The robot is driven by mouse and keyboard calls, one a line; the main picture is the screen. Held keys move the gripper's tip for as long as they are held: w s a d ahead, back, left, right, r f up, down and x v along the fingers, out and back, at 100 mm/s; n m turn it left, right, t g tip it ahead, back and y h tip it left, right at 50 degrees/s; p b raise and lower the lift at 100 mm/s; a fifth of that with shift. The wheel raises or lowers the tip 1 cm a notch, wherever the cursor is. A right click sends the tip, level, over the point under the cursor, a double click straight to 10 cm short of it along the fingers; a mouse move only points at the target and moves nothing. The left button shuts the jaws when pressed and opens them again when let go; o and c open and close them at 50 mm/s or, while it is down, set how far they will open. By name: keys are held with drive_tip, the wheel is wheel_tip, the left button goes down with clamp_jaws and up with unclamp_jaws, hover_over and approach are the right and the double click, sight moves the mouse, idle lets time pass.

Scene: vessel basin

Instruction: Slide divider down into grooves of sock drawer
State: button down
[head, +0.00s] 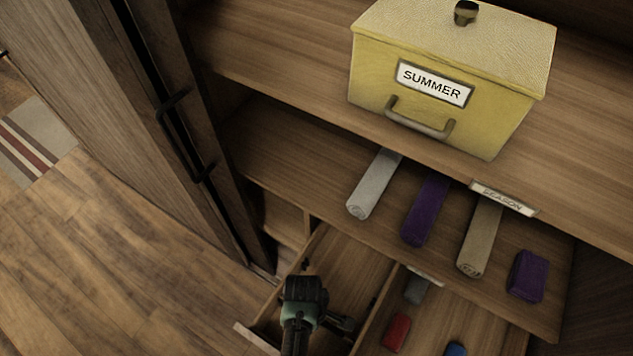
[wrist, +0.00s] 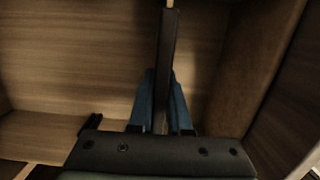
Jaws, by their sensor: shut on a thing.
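My gripper (wrist: 162,98) is shut on the divider (wrist: 167,52), a thin dark strip seen edge-on between the blue fingers in the wrist view. In the head view my gripper (head: 308,290) is low over the left part of the open sock drawer (head: 256,336), and I cannot make out the divider there. Small dark fittings (head: 373,303) show on the drawer's inner wall; I cannot tell whether they are the grooves. Whether the divider touches the drawer is not clear.
Red (head: 397,332), grey (head: 415,290) and blue (head: 456,349) rolls lie in the drawer's right part. Above it is a shelf with several rolled cloths (head: 427,212). A yellow box (head: 430,85) marked SUMMER stands higher. A cabinet door (head: 120,150) is at left.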

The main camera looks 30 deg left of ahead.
drive_tip(key=shift+f+b, duration=0.5)
drive_tip(key=shift+f, duration=0.2)
drive_tip(key=c, duration=0.8)
unclamp_jaws()
drive_tip(key=shift+r, duration=0.1)
drive_tip(key=r, duration=0.4)
drive_tip(key=a+r+p, duration=0.1)
drive_tip(key=r, duration=0.8)
drive_tip(key=shift+a, duration=0.3)
drive_tip(key=shift+f, duration=0.1)
drive_tip(key=shift+p, duration=0.3)
